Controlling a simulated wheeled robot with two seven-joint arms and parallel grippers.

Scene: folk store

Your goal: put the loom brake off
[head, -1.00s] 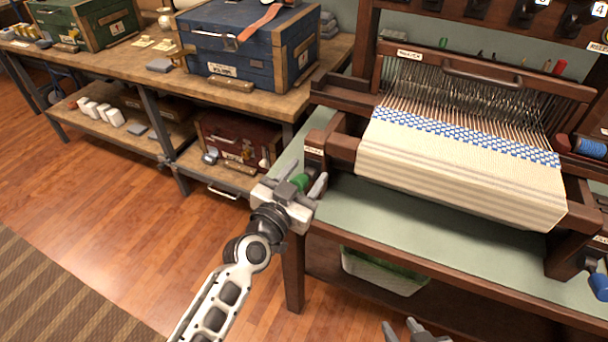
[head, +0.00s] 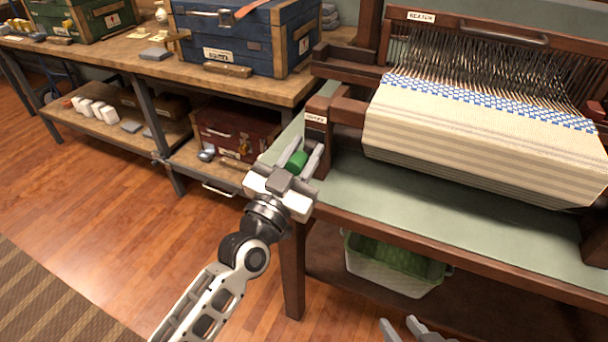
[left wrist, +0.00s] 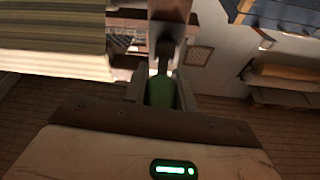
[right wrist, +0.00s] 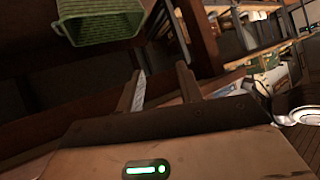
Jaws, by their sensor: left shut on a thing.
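The loom (head: 345,140) stands at the right with cream, blue-patterned cloth on it. A green handle (head: 297,161) sits at its front left corner, below a small white label (head: 316,118). My left gripper (head: 303,162) is shut on the green handle, with a finger on either side. In the left wrist view the green handle (left wrist: 160,92) is between the fingers, in line with a dark lever. My right gripper (head: 402,326) is at the bottom edge of the head view. Its fingers (right wrist: 160,90) are apart and empty in the right wrist view.
A green and white basket (head: 395,265) sits on the shelf under the loom table. A workbench (head: 130,62) with a blue chest (head: 240,35) stands at the left, with a red case (head: 235,135) below. The wooden floor in front is clear.

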